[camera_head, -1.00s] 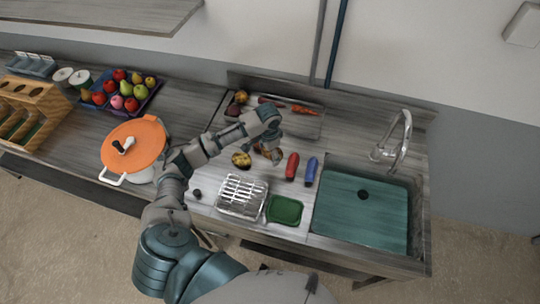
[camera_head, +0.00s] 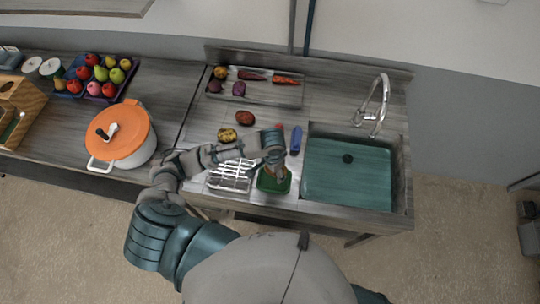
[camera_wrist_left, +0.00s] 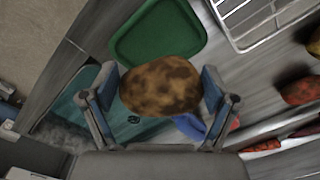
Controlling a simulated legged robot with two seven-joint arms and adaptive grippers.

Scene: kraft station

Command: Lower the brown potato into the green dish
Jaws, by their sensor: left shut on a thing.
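The brown mottled potato (camera_wrist_left: 161,85) sits between the two fingers of my left gripper (camera_wrist_left: 160,98), which is shut on it. In the head view my left gripper (camera_head: 277,170) is over the green dish (camera_head: 274,186), and its hand mostly hides the potato. The green dish also shows in the left wrist view (camera_wrist_left: 150,40), where the potato covers part of its near edge. The dish looks empty where I can see it. I cannot tell the exact height of the potato above it. My right gripper is not in view.
A wire rack (camera_head: 230,175) stands just left of the dish. The sink (camera_head: 348,172) is to the right. A yellow potato (camera_head: 227,134), a red-brown item (camera_head: 245,118) and a blue item (camera_head: 296,140) lie behind. An orange-lidded pot (camera_head: 118,135) is at the left.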

